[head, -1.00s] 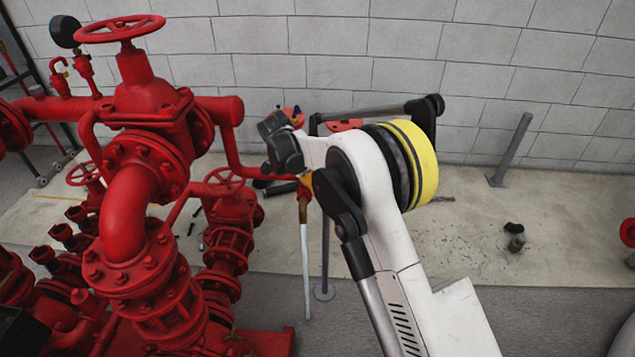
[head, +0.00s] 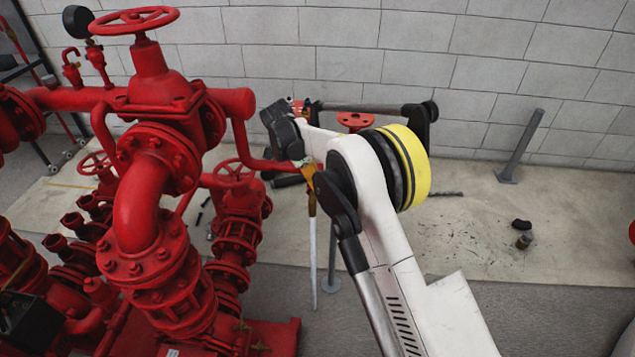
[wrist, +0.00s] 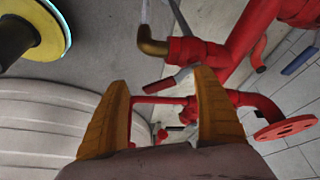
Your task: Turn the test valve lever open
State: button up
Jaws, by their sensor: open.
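In the wrist view, a lever with a red grip (wrist: 160,85) and a grey shank lies between and just beyond the fingertips of my gripper (wrist: 162,78). It runs toward a red valve body (wrist: 187,50) with a brass elbow (wrist: 152,44) on its end. The two orange-brown fingers are spread on either side, with nothing clamped. Whether either finger touches the lever I cannot tell. In the head view, my gripper (head: 306,168) is at the red pipework, above an upright white pipe or stream (head: 313,265). The lever is not clear there, with my arm in front.
A large red pipe assembly (head: 150,205) with handwheels stands on the left in the head view. A grey post (head: 519,147) stands by the block wall at right. A red handwheel (wrist: 285,128) is at the right in the wrist view. Floor on the right is mostly open.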

jog(key=v, duration=1.1)
jog(key=shift+r, duration=0.25)
jog(key=shift+a, duration=0.15)
